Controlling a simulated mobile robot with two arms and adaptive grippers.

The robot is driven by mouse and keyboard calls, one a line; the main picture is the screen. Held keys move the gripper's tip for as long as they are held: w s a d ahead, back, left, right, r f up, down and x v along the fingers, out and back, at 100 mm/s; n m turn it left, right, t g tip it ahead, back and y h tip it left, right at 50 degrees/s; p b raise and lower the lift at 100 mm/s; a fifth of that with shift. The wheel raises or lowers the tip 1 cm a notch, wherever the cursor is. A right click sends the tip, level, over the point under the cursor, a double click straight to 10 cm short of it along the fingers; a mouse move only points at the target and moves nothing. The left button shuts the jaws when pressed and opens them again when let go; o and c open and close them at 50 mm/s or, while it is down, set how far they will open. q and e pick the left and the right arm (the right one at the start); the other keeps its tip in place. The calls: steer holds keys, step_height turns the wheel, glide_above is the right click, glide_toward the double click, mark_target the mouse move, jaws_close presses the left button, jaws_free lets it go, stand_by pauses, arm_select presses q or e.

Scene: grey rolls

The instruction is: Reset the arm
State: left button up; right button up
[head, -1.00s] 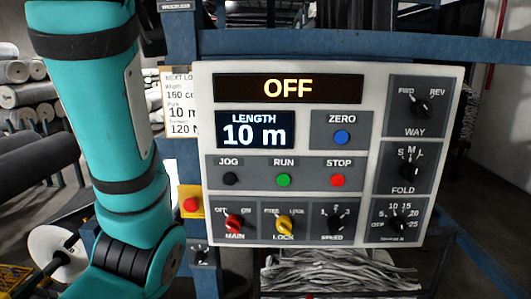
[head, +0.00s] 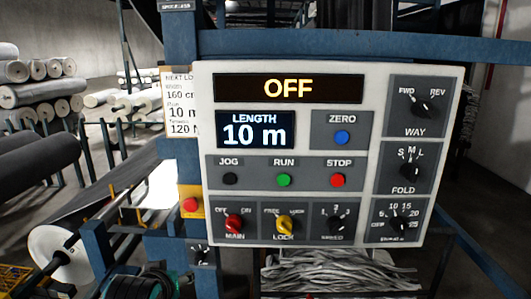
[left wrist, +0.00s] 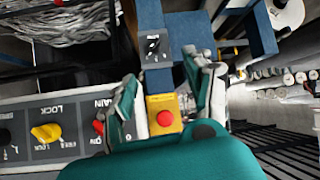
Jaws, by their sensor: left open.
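My left gripper (left wrist: 160,70) is open and empty in the left wrist view, which sees the scene upside down. A red button on a yellow box (left wrist: 163,115) shows between its fingers; I cannot tell how far off it is. The same red button (head: 191,205) shows at the left edge of the control panel (head: 300,200) in the head view. A bit of my left arm (head: 140,286) shows at the bottom left of the head view. My right gripper is in neither view.
The panel's display (head: 289,89) reads OFF and its length display (head: 255,131) reads 10 m. A red main knob (head: 234,223) and yellow lock knob (head: 285,224) sit low on the panel. A blue frame surrounds it. Grey rolls (head: 35,95) are stacked at left.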

arm_select(q)
steer(key=s+f+m+g+h, duration=0.1)
steer(key=s+f+m+g, duration=0.15)
steer(key=s+f, duration=1)
steer(key=s+f+m+g, duration=0.2)
steer(key=s+f+g, duration=0.2)
steer(key=s+f, duration=0.8)
steer(key=s+f+g, duration=0.1)
steer(key=s+f, duration=0.2)
steer(key=f, duration=0.9)
steer(key=s+f+g, duration=0.1)
steer(key=s+f, duration=0.1)
steer(key=f, duration=1)
steer(key=s+a+f, duration=0.2)
steer(key=s+f, duration=0.6)
steer(key=s+a+f, duration=0.1)
steer(key=s+f, duration=0.7)
steer(key=shift+s+a+f+g+b, duration=0.3)
steer(key=shift+a+f+g+b, duration=0.05)
steer(key=shift+g+b, duration=0.1)
steer(key=shift+m, duration=0.25)
